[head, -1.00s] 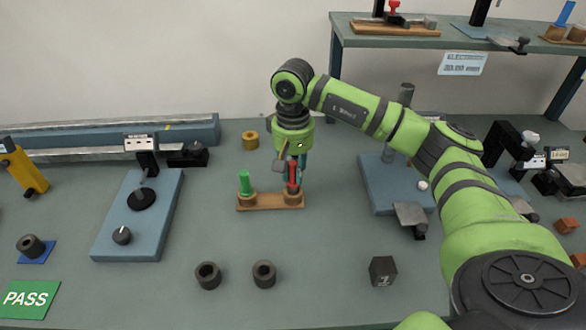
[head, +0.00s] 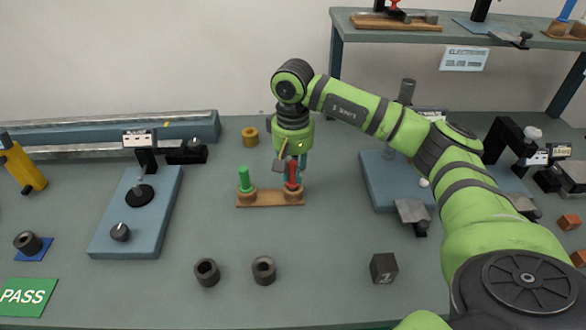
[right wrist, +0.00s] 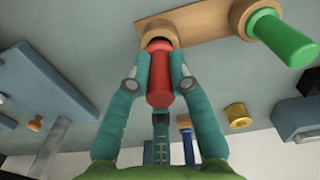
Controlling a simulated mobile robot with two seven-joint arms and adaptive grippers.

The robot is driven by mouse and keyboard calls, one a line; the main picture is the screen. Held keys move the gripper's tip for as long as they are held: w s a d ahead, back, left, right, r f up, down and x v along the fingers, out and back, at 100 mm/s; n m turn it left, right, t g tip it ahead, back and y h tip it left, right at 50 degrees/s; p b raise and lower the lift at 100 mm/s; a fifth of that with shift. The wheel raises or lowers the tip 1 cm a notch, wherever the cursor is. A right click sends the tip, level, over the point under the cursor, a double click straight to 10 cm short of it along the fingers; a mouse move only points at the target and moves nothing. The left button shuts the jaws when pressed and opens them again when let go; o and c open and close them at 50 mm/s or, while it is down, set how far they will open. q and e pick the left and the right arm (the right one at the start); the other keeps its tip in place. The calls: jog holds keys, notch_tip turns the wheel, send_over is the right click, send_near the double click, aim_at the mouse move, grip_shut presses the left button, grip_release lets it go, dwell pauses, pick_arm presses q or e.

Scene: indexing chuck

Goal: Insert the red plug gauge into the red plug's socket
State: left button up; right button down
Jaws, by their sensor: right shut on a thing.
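The red plug gauge (head: 291,174) is upright over the right end of a wooden holder (head: 268,199). My right gripper (head: 292,172) points down and is shut on it; the right wrist view shows both fingers on either side of the red plug (right wrist: 160,75). The plug's far end is at the mouth of a round wooden socket (right wrist: 155,33). I cannot tell whether it is inside the socket or just over it. The green plug (head: 245,180) stands in the holder's left socket (head: 246,195). My left gripper is not in view.
Two dark rings (head: 207,272) and a dark numbered block (head: 383,268) lie in front of the holder. A brass ring (head: 250,137) lies behind it. Blue fixture plates stand left (head: 103,237) and right (head: 378,184). The bench around the holder is clear.

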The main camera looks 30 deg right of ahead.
jog(key=shift+f+b, duration=0.55)
jog(key=shift+f, duration=0.1)
dwell(0.4)
dwell(0.9)
jog(key=c, duration=1)
grip_release()
jog(key=shift+c, duration=0.2)
